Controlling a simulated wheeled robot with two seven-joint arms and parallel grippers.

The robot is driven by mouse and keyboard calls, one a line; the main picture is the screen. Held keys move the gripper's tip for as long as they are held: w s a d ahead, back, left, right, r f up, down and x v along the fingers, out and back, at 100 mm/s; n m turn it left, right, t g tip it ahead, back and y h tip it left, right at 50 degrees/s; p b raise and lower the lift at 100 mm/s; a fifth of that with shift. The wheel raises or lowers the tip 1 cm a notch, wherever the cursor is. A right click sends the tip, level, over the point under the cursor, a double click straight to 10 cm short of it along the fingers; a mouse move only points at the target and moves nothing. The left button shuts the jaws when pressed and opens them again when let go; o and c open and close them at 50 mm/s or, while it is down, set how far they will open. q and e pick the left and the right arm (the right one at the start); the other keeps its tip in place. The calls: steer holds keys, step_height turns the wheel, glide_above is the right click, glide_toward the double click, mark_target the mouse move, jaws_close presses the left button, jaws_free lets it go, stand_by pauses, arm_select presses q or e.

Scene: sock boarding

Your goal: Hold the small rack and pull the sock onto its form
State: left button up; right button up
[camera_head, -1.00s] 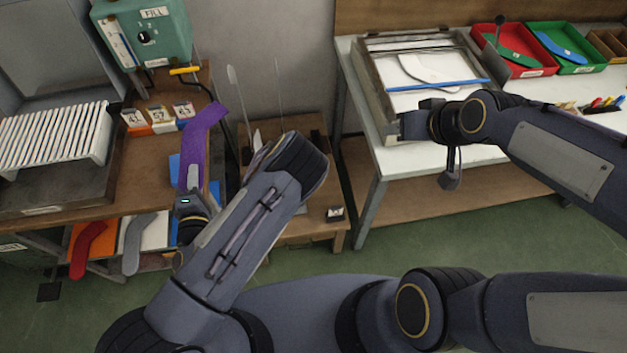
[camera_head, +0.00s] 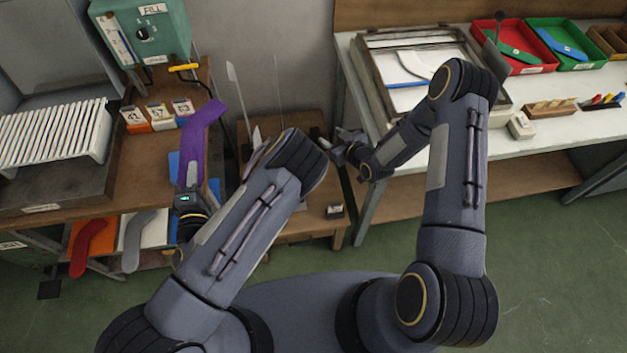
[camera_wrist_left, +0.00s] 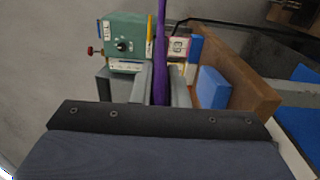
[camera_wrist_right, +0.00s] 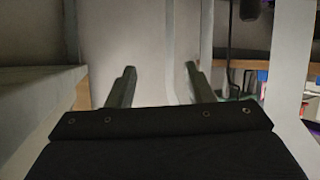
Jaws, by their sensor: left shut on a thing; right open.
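In the left wrist view the sock (camera_wrist_left: 160,55) stands edge-on between the jaws. Thin pale upright forms, one tall (camera_head: 236,95) and one thinner (camera_head: 277,95), rise above the low brown bench (camera_head: 310,205) in the middle. My left forearm hides much of their base and the small rack. My right gripper (camera_head: 338,148) is open at the bench's right. In the right wrist view its jaws (camera_wrist_right: 160,84) are apart, with pale upright strips around them.
A green machine (camera_head: 142,38) and a white ribbed rack (camera_head: 55,138) stand at left, near several numbered boxes (camera_head: 158,115). Red (camera_head: 80,245) and grey (camera_head: 133,240) socks lie below. The white table (camera_head: 450,180) at right holds a frame, red and green trays.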

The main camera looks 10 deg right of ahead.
steer(key=s+a+f+t+y, duration=0.1)
steer(key=s+a+f+y, duration=0.1)
steer(key=s+a+f, duration=0.7)
steer(key=w+a+f, duration=0.2)
steer(key=w+f, duration=0.1)
steer(key=w, duration=0.5)
steer(key=shift+w+f+t, duration=0.15)
steer(key=shift+f+t, duration=0.1)
steer(key=shift+t, duration=0.05)
steer(key=shift+a, duration=0.1)
steer(key=c, duration=0.8)
steer(key=shift+c, duration=0.2)
steer(key=o, duration=0.8)
steer(key=shift+o, duration=0.2)
